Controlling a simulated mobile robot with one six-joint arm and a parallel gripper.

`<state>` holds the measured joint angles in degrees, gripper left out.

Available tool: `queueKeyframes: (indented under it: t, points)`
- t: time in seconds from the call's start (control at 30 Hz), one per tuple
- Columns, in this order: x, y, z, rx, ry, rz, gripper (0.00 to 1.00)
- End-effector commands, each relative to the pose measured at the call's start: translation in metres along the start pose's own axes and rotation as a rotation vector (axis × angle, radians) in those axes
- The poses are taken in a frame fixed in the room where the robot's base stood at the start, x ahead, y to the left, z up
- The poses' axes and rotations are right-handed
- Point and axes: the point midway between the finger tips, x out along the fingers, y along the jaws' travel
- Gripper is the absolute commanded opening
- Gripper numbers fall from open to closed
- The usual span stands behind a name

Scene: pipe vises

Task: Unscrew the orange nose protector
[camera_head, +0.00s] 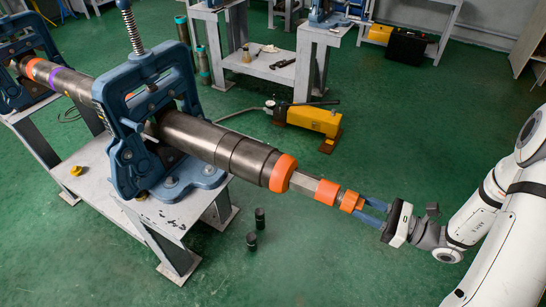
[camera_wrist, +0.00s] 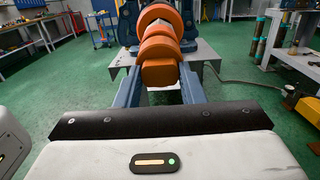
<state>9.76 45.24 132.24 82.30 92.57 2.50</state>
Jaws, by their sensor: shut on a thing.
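A long dark steel pipe (camera_head: 215,143) lies clamped in a blue vise (camera_head: 155,110). An orange collar (camera_head: 283,173) sits at its near end, with a narrower grey shaft and another orange band (camera_head: 326,191) beyond it. The orange nose protector (camera_head: 351,201) is at the tip, in line with the pipe. It also shows in the wrist view (camera_wrist: 160,73), between my blue fingers. My gripper (camera_head: 361,205) is shut on the nose protector from the end, one finger on each side. The wrist view shows the fingers (camera_wrist: 160,84) flanking it; the exact contact is partly hidden.
A grey table (camera_head: 190,232) carries the vise. A yellow pump (camera_head: 313,119) with a hose is on the floor behind. The floor around my gripper is clear.

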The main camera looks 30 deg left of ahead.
Motion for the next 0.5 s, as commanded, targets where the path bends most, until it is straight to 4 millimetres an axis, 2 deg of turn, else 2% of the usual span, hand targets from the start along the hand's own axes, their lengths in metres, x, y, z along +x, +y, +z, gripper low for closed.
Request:
queueKeyframes:
  t: [0.1,0.23,0.5]
  points:
    - [-0.0002,-0.0002,0.0,0.0,0.0,-0.001,0.12]
    - [-0.0003,-0.0003,-0.0025,-0.037,0.0,0.001,0.11]
    - [-0.0005,-0.0007,-0.0047,-0.264,0.0,0.01,0.11]
